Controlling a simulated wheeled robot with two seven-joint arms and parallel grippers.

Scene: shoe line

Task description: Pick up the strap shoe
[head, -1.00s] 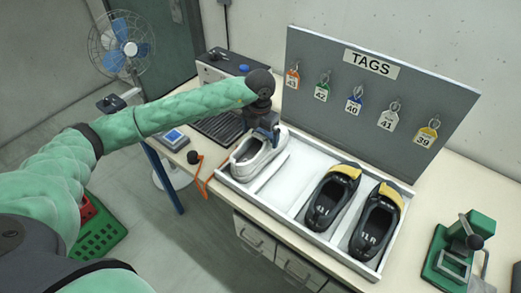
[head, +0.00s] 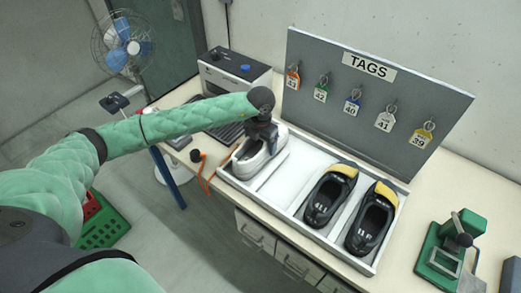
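A white shoe (head: 262,160) sits at the left end of the white tray (head: 300,229) in the head view. I cannot make out a strap on it. Two black shoes with yellow parts, one (head: 331,197) in the middle and one (head: 372,222) at the right, lie in the same tray. My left gripper (head: 264,140) points down at the white shoe, over its upper part, and hides some of it. Its fingertips are too small and covered to tell whether they are open or touch the shoe. My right gripper is not in view.
A grey board marked TAGS (head: 375,95) with several numbered tags stands behind the tray. A green press (head: 452,245) stands at the right. A grey box device (head: 235,75) stands at the back left. An orange cord (head: 207,178) hangs by the tray's left end.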

